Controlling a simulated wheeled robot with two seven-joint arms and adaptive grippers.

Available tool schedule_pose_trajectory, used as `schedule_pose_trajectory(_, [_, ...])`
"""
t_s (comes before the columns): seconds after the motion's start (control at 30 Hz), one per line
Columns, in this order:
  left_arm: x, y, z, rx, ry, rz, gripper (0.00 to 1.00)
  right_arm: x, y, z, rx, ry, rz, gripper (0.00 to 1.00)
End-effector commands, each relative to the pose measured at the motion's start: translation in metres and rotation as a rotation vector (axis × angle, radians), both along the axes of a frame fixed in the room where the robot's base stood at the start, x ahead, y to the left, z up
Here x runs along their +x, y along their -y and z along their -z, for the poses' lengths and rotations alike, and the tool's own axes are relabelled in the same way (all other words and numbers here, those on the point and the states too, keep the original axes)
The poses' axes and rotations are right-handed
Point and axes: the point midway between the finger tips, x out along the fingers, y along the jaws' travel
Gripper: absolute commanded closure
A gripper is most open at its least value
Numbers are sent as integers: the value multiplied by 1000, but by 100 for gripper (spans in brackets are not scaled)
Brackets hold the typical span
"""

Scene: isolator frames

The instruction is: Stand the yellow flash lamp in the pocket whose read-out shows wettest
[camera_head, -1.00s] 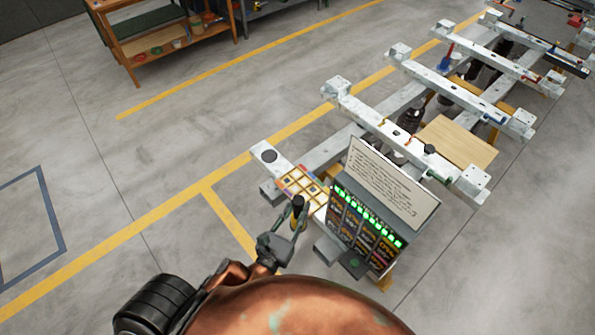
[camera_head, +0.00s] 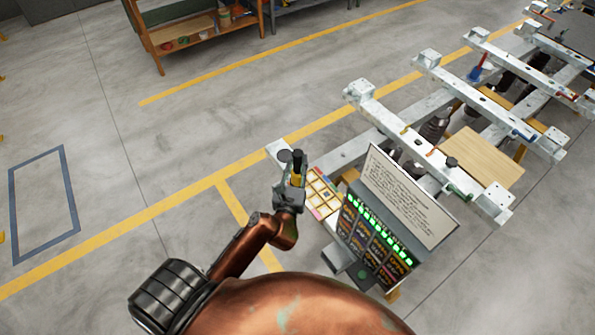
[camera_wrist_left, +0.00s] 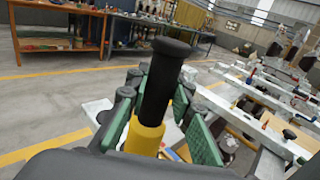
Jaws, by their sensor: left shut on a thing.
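My left gripper (camera_head: 293,182) is shut on the yellow flash lamp (camera_wrist_left: 147,137), with green pads on both sides of it in the left wrist view. The lamp has a yellow body and a black upper part with a wide black cap; it stands roughly upright. In the head view the lamp (camera_head: 297,169) is in front of the left edge of the pocket tray (camera_head: 327,208), which has several square pockets with coloured edges. A dark panel (camera_head: 372,243) with green lit read-outs stands right of the tray; its text is too small to read. My right gripper is out of view.
A white text board (camera_head: 410,197) rises behind the panel. Pale metal frame beams (camera_head: 415,142) run to the back right, with a wooden board (camera_head: 480,157) among them. A wooden shelf bench (camera_head: 195,35) stands at the back left. The floor between is clear.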

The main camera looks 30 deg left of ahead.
Motion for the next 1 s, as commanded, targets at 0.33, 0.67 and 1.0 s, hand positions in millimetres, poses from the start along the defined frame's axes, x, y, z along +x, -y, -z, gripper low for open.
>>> schedule_pose_trajectory(0.33, [56, -25, 39, 2, 6, 1, 100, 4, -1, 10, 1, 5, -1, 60])
schedule_pose_trajectory(0.67, [76, -35, 64, 3, 9, 1, 100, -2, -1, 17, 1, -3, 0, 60])
schedule_pose_trajectory(1.0, [84, -38, 95, 1, 5, 1, 100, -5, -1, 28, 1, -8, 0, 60])
